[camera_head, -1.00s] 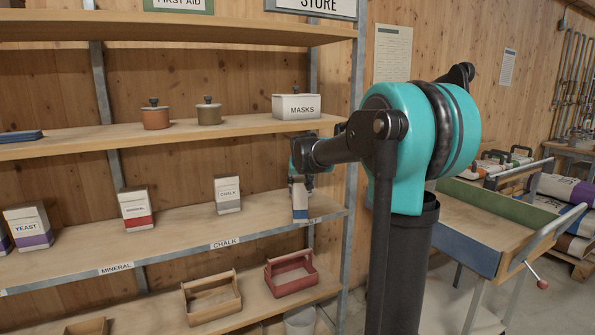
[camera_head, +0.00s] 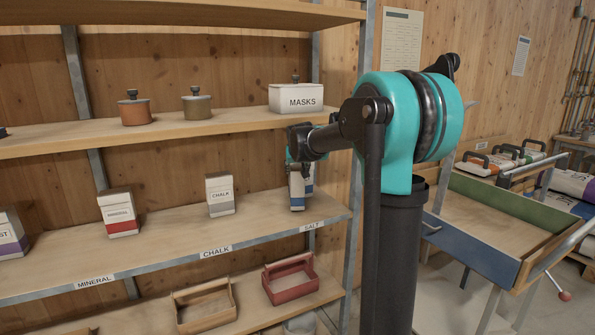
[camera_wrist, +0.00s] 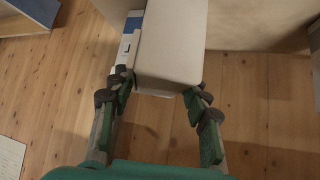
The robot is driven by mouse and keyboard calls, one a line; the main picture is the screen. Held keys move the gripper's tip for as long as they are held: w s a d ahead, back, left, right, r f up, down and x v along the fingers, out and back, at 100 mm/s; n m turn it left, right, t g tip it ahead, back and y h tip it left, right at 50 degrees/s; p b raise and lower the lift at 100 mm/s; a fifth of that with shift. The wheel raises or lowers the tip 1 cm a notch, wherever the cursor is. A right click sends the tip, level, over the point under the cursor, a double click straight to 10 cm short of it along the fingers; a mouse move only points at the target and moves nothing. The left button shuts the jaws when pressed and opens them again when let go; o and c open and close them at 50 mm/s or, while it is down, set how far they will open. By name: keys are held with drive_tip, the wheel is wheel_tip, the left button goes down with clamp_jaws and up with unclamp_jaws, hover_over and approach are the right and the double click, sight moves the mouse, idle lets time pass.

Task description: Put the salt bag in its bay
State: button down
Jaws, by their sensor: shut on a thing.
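My gripper (camera_head: 299,166) is shut on the salt bag (camera_head: 297,190), a white bag with a blue band. In the wrist view, the fingers (camera_wrist: 158,88) grip both sides of its pale block-like body (camera_wrist: 172,45). In the head view the bag looks upright over the middle shelf, behind the SALT label (camera_head: 312,226) at the right end. I cannot tell whether its base touches the board. Another white and blue piece (camera_head: 309,179) shows just behind it; the wrist view shows a blue and white thing (camera_wrist: 130,42) beside the held bag.
The chalk bag (camera_head: 220,194) and mineral bag (camera_head: 118,213) stand left on the same shelf, with bare board between. A metal post (camera_head: 356,200) is close to the right. The MASKS box (camera_head: 296,98) is on the shelf above. A red tray (camera_head: 289,279) lies below.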

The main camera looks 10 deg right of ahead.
drive_tip(key=shift+s+f, duration=0.25)
drive_tip(key=shift+f, duration=0.25)
drive_tip(key=c, duration=0.8)
unclamp_jaws()
drive_tip(key=shift+f, duration=0.1)
drive_tip(key=shift+o, duration=0.2)
drive_tip(key=d+v, duration=0.1)
drive_tip(key=v, duration=1.1)
drive_tip(key=s+d+f+g, duration=0.1)
drive_tip(key=s+f+g, duration=0.1)
drive_tip(key=s+f, duration=1.4)
drive_tip(key=s+d+f+n+g, duration=0.1)
drive_tip(key=s+d+f+g, duration=0.1)
drive_tip(key=s+f, duration=1.4)
drive_tip(key=shift+s+d+f+g+y, duration=0.35)
drive_tip(key=shift+s+g, duration=0.25)
drive_tip(key=shift+s, duration=0.55)
